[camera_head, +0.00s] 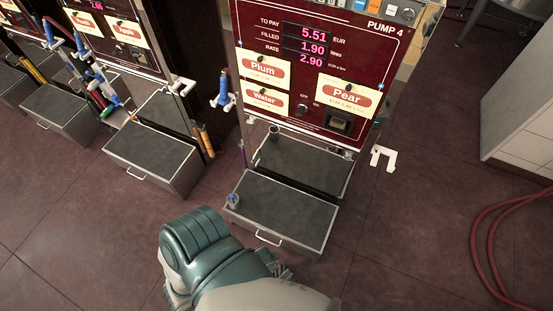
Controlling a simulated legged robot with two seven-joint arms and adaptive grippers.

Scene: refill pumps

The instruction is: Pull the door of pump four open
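Pump four stands right of centre, with a dark red front panel (315,110) marked PUMP 4. Its display (306,45) reads 5.51, 1.90 and 2.90. Labels on it read Plum (264,71), Water (265,97) and Pear (347,95). A white bracket (383,157) sticks out beside the panel's lower right corner. I cannot tell which part is the door or whether it is ajar. Below is a grey-topped drawer box (280,208) with a front handle (268,239). A teal and white part of my own body fills the bottom middle. Neither gripper shows clearly.
More pumps with grey boxes (150,155) stand to the left. A blue nozzle (224,90) hangs at pump four's left side. A red hose (490,255) lies at right, near a white cabinet (522,110).

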